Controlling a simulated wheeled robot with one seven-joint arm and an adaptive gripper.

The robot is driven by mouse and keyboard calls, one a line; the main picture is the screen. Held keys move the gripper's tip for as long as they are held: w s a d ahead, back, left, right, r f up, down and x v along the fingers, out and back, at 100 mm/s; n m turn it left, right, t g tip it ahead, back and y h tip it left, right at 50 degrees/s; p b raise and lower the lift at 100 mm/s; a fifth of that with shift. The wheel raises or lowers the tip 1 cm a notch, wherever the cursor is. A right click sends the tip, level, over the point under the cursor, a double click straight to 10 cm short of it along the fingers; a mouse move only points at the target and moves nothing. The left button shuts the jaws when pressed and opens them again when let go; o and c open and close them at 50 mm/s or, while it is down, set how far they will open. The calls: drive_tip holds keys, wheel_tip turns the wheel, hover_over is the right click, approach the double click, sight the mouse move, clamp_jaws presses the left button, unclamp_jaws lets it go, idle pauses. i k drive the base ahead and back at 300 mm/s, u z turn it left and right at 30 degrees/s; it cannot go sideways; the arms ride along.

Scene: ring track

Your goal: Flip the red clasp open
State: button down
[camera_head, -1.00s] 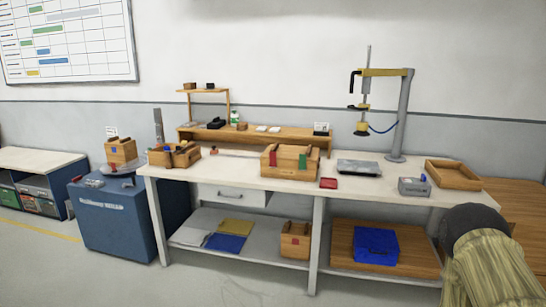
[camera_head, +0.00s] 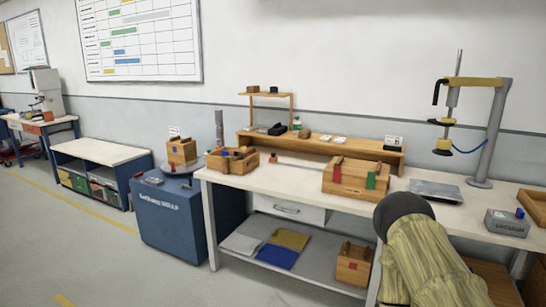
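A wooden box (camera_head: 352,190) stands on the workbench, right of its middle. On its front are a red clasp (camera_head: 337,174) at the left and a green clasp (camera_head: 371,180) at the right. The red clasp looks like an upright strip lying against the box front; it is too small to tell whether it is fastened. Another wooden box (camera_head: 362,254) on the lower shelf has a red patch (camera_head: 352,266) on its front. My gripper is not in view.
A dark rounded form with a striped olive part (camera_head: 430,260) blocks the bench's front right; I cannot tell what it is. The bench (camera_head: 285,177) also bears a grey plate (camera_head: 437,191) and a clamp stand (camera_head: 490,140). A blue cabinet (camera_head: 170,222) stands left. The floor (camera_head: 60,240) at front left is clear.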

sight(337, 172)
drive_tip(key=u, duration=0.8)
drive_tip(key=i, duration=2.3)
drive_tip(key=z, duration=1)
drive_tip(key=i, duration=0.7)
drive_tip(key=z, duration=0.7)
